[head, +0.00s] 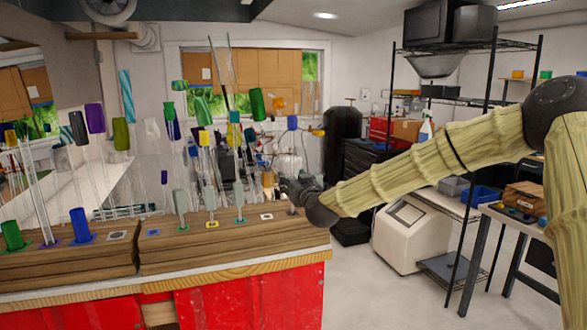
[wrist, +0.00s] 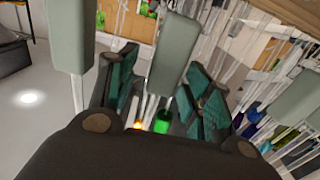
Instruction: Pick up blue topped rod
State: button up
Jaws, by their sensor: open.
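A rod with a small blue top (head: 292,122) stands at the right end of the wooden bench in the head view, directly above my gripper in the picture. My gripper (head: 284,186) is low over the bench's right end, and its open jaws face left. In the wrist view the gripper (wrist: 165,95) has its dark green finger pads apart. A grey-green block-topped rod (wrist: 173,50) shows between or beyond them; I cannot tell which.
Several glass rods with coloured tops crowd the wooden bench (head: 200,262) left of my gripper. A grey-green top (wrist: 68,35) stands close beside the left finger in the wrist view. A white box-like machine (head: 415,232) and black shelving stand at the right, with open floor in front.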

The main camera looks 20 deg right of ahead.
jog(key=shift+w, duration=0.25)
grip_shut()
jog(key=shift+r, duration=0.1)
